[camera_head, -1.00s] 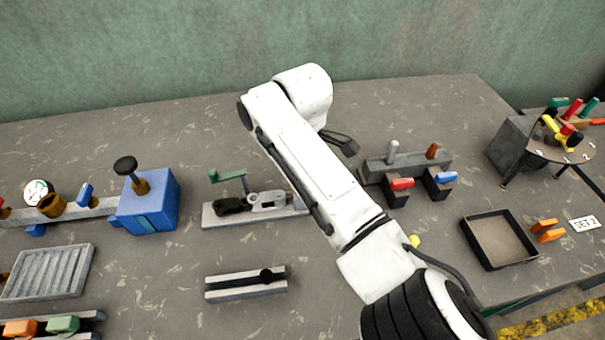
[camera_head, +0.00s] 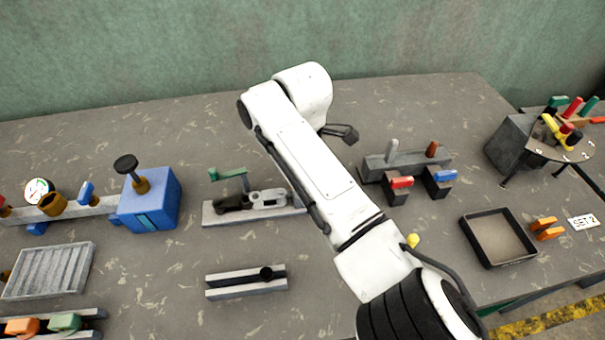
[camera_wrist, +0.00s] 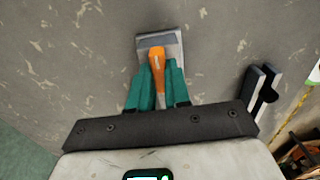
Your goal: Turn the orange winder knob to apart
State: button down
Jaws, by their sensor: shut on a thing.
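The orange winder knob (camera_wrist: 158,68) shows in the wrist view as a long orange piece on a small grey block (camera_wrist: 172,40). My gripper (camera_wrist: 159,80) has two green fingers, one on each side of the knob, and is shut on it. The far end of the knob sticks out past the fingertips over the block. In the head view my white arm hides the knob, its block and my fingers.
In the head view, a vice-like device with a green handle (camera_head: 228,173) stands left of my arm, and a slotted rail (camera_head: 245,283) lies in front of it. Right of my arm are a block with red and blue levers (camera_head: 402,182) and a black tray (camera_head: 498,212).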

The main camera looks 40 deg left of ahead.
jog(key=c, duration=1.1)
grip_release()
notch_tip(320, 180, up, 11)
jog(key=shift+f+b, duration=0.1)
jog(key=shift+b, duration=0.4)
